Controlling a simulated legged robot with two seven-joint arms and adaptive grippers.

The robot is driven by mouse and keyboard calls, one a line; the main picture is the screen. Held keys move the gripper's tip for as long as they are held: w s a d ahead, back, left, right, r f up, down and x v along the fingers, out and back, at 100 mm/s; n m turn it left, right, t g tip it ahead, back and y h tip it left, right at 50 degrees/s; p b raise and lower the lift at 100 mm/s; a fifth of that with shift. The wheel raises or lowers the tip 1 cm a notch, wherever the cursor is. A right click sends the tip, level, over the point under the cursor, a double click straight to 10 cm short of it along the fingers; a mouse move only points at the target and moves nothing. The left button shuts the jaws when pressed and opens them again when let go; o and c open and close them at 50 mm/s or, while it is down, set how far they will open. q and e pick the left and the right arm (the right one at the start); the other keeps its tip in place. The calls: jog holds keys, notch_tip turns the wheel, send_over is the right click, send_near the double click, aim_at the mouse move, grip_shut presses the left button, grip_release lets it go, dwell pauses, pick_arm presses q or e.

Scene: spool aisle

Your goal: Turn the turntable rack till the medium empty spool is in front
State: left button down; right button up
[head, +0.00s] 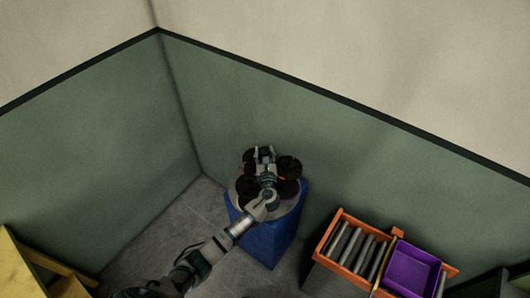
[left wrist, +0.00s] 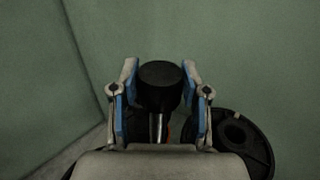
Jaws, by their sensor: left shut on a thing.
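The turntable rack (head: 292,207) is a round grey disc on a blue pedestal. Several black spools stand around it, one (head: 289,164) at the right back and one (head: 248,189) at the left front. I cannot tell which is the medium empty one. My left gripper (head: 264,151) reaches over the middle of the rack. In the left wrist view, its blue-padded fingers (left wrist: 160,92) are shut on a black knob (left wrist: 160,78) on a metal post. A black spool flange (left wrist: 250,128) shows at the right there. My right gripper is not in view.
The blue pedestal (head: 266,242) stands near the corner of the green walls (head: 100,135). To the right are an orange tray (head: 325,238) with grey rollers and a purple bin (head: 413,270). A yellow frame (head: 22,265) stands at the lower left. Grey floor (head: 165,235) between is clear.

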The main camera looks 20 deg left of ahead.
pick_arm(q)
jog(key=c, duration=0.5)
grip_release()
jog(key=shift+c, duration=0.2)
jog(key=v, duration=1.2)
jog(key=shift+d, duration=0.2)
jog(key=shift+w, duration=0.15)
